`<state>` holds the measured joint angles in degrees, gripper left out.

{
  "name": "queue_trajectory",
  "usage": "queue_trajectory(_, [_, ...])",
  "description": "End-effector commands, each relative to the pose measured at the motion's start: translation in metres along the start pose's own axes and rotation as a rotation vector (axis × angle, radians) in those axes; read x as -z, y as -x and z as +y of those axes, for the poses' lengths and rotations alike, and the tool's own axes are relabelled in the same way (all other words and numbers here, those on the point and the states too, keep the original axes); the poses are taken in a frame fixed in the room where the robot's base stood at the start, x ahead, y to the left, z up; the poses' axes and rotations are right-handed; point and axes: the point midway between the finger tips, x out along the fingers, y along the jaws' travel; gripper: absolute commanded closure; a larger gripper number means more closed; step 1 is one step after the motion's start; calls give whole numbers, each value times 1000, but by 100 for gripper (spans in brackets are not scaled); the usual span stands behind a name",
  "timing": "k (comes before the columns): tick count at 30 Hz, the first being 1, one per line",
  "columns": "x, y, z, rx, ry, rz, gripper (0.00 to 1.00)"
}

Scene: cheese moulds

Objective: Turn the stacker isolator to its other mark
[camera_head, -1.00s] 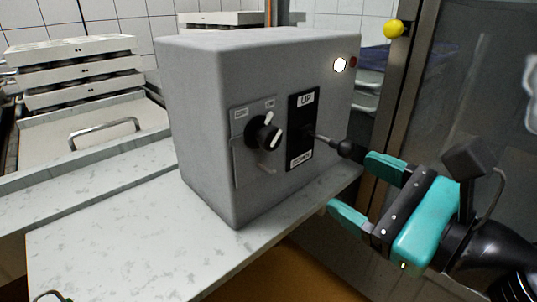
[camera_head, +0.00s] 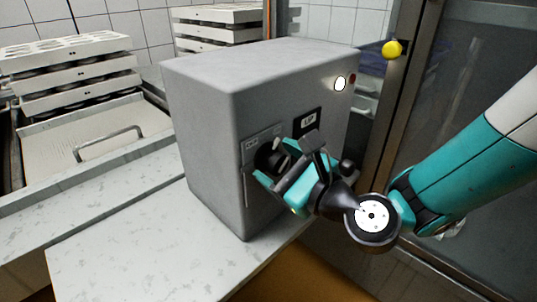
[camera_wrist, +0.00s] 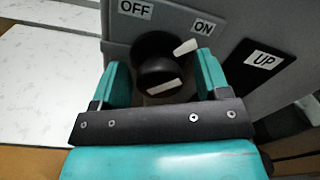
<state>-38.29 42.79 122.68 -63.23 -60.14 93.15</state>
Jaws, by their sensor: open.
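The stacker isolator is a round black knob (camera_head: 272,155) with white marks, on the front of a grey box (camera_head: 215,120). In the wrist view the knob (camera_wrist: 158,75) sits below an OFF label (camera_wrist: 136,9) on the left and an ON label (camera_wrist: 203,27) on the right. Its upper white mark points towards ON. My gripper (camera_wrist: 160,62) is open, with one teal finger on each side of the knob; I cannot tell whether they touch it. In the head view my gripper (camera_head: 283,166) covers part of the knob and the panel.
Right of the knob is a black UP plate (camera_head: 308,122); its lower part is hidden by my gripper. A white lamp (camera_head: 340,83) is lit on the box. Stacked white moulds (camera_head: 70,70) stand at left. The counter (camera_head: 130,245) in front is clear. A yellow ball (camera_head: 393,49) is on the post.

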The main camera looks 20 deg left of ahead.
Motion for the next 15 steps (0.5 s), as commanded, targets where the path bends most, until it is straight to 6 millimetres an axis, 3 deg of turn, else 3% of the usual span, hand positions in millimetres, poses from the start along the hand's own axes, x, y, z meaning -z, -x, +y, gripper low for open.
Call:
queue_trajectory(7, [0,-1,1,-1,0,0,31])
queue_trajectory(13, [0,-1,1,-1,0,0,77])
queue_trajectory(15, [0,-1,1,-1,0,0,80])
